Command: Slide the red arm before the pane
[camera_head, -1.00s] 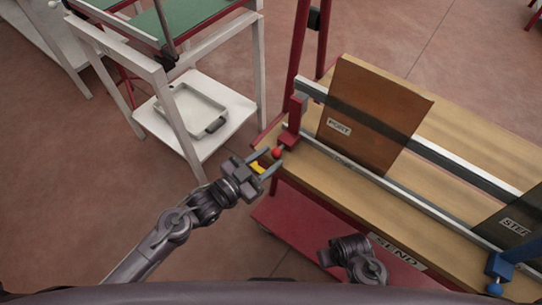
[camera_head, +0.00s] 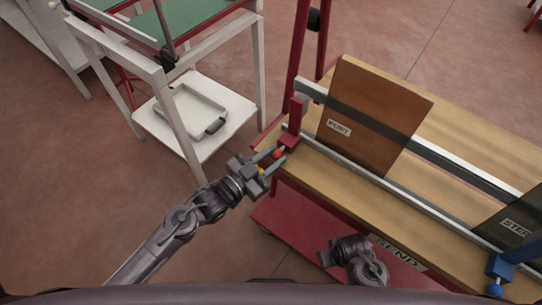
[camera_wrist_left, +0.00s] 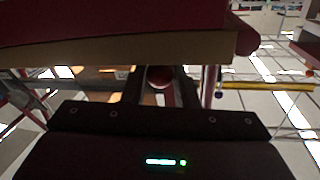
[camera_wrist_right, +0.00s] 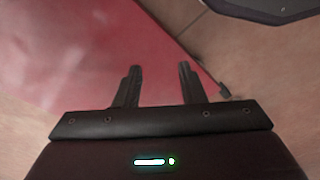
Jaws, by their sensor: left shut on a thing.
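The red arm (camera_head: 291,128) stands at the left end of the metal rail (camera_head: 350,172) on the wooden bench, with a red ball knob (camera_head: 278,153) at its front. My left gripper (camera_head: 277,156) is shut on this knob; the knob also shows between its fingers in the left wrist view (camera_wrist_left: 159,77). A brown pane (camera_head: 378,112) marked PORT stands on the bench just right of the red arm. My right gripper hangs low in front of the bench; its fingers (camera_wrist_right: 158,85) are apart and empty in the right wrist view.
A blue arm (camera_head: 507,262) with a blue knob sits at the rail's right end, by a dark pane (camera_head: 515,222). A white cart (camera_head: 222,125) with a tray (camera_head: 192,110) stands at the left. Bare floor lies between cart and bench.

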